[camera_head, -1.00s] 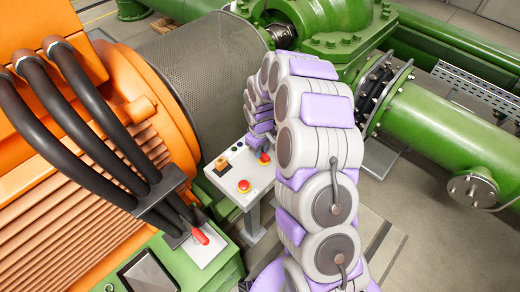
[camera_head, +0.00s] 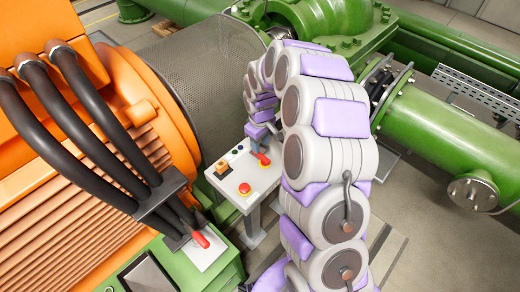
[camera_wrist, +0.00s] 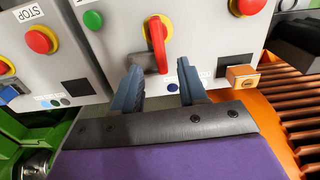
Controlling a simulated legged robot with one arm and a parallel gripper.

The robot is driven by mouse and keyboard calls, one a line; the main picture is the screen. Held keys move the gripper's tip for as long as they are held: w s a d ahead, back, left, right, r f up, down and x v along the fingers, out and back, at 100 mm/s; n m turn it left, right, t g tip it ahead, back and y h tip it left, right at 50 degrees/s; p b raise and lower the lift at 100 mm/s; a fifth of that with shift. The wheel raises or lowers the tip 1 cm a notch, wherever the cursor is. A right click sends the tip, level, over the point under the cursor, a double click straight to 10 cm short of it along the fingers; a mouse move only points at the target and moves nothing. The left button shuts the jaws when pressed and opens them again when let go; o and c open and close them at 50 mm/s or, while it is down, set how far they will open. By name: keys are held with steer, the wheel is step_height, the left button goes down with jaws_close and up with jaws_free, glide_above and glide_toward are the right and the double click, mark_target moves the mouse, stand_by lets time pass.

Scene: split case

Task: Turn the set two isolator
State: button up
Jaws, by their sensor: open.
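A red isolator handle (camera_wrist: 158,45) with a yellow ring behind it sits on a grey panel face in the wrist view. Its long lever stands about upright. My gripper (camera_wrist: 156,78) is open, with its two blue-grey fingers apart, just below the handle and on either side of its lower end; I cannot tell whether they touch it. In the head view the red handle (camera_head: 263,159) is at the far right of the grey control panel (camera_head: 225,184), beneath my gripper (camera_head: 257,138), which is partly hidden by my arm. No label naming set two is readable.
The panel also carries a red stop button (camera_head: 245,189) and an orange block (camera_head: 222,166). Another red handle (camera_head: 200,239) sits on a green cabinet at lower left. The orange motor (camera_head: 100,150) stands left, a mesh guard (camera_head: 205,75) behind, green pipes (camera_head: 440,135) right.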

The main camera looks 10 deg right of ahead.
mark_target(260, 156)
step_height(260, 156, up, 11)
steer(key=shift+r, duration=0.15)
steer(key=shift+w, duration=0.1)
stand_by(0.5)
steer(key=s+a+r+m+b, duration=0.1)
steer(key=s+r+m+b, duration=0.3)
steer(key=s, duration=1.3)
steer(key=s+d+f+m+g+b, duration=0.1)
steer(key=s+f+m+b, duration=0.1)
steer(key=s, duration=1.9)
steer(key=shift+s+d+f+m+g, duration=0.15)
steer(key=shift+d+f+m+g, duration=0.1)
steer(key=shift+m+g, duration=0.2)
steer(key=shift+c, duration=0.3)
